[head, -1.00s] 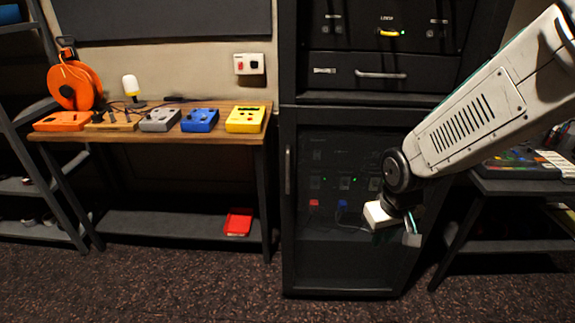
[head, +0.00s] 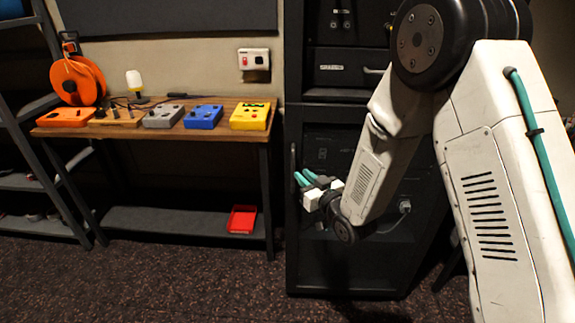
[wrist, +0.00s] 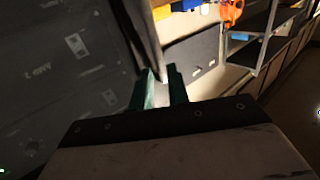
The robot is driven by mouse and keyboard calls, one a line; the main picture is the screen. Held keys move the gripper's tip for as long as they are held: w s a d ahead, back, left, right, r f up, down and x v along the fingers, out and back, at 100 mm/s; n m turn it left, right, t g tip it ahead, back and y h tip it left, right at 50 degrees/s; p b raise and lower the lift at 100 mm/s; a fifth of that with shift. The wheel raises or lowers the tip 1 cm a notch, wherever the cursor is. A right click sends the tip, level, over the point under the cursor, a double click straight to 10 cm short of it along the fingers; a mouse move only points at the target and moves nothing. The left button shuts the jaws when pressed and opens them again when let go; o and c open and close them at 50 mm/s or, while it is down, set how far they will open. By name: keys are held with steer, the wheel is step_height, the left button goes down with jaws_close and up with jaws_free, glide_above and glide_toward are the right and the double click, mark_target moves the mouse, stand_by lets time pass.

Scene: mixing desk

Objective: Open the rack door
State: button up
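The rack door (head: 335,255) is the dark, see-through lower front of the black rack. It looks shut. Its upright handle (head: 293,160) is on the door's left edge. My gripper (head: 304,178) is in front of the door, just right of the handle, its teal fingers pointing up and left. In the wrist view my gripper (wrist: 161,72) has its two fingers a little apart. A grey upright bar (wrist: 148,40), likely the handle or door edge, ends close to the gap between them. I cannot tell whether it touches them. My arm hides much of the door's right side.
A wooden bench (head: 150,132) with pedal boxes stands left of the rack. A red tray (head: 242,219) lies on its lower shelf (head: 170,222). Open carpet (head: 180,285) lies in front. A rack drawer (head: 335,68) is above the door.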

mark_target(294, 166)
steer(key=x, duration=0.7)
steer(key=shift+w, duration=0.25)
